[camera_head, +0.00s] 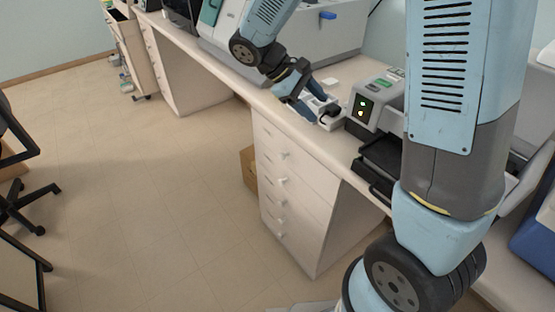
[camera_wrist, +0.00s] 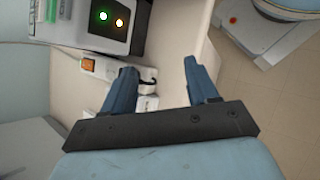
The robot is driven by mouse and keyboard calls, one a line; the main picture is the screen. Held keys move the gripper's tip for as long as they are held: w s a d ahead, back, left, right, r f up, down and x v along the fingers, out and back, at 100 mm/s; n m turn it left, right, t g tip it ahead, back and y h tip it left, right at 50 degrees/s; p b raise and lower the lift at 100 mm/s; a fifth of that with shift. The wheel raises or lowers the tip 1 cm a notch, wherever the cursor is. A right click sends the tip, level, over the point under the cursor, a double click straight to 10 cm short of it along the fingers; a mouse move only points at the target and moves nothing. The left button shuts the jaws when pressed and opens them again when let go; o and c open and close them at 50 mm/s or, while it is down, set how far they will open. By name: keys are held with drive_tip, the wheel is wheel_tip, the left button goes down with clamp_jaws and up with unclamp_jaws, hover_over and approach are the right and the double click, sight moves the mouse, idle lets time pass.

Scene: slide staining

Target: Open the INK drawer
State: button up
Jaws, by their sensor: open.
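A white drawer unit (camera_head: 297,213) stands under the bench, with a stack of several drawers. Each drawer front has a small pale handle, such as the upper handle (camera_head: 284,155). All of these drawers look closed. No INK label can be read in either view. My gripper (camera_head: 316,110) is above the bench's front edge, over the top of the drawer unit and beside a white power strip. In the wrist view my gripper (camera_wrist: 163,78) has its two blue fingers apart with nothing between them. The drawer fronts do not show clearly in the wrist view.
A grey device with green and orange lights (camera_head: 362,109) stands on the bench (camera_head: 226,77) right of my gripper. Black trays (camera_head: 378,162) lie nearby. A cardboard box (camera_head: 249,168) is beside the drawer unit. The floor (camera_head: 170,190) in front is clear; a chair (camera_head: 22,190) stands far left.

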drive_tip(key=w+a+f+n+t+h, duration=0.35)
drive_tip(key=a+f+n+h, duration=0.2)
drive_tip(key=a+f, duration=0.65)
drive_tip(key=n+t+h, duration=0.1)
drive_tip(key=n+t, duration=0.6)
approach(279, 157)
drive_tip(key=x, duration=0.8)
drive_tip(key=shift+w+d, duration=0.15)
drive_tip(key=shift+d, duration=0.1)
clamp_jaws()
drive_tip(key=shift+d, duration=0.1)
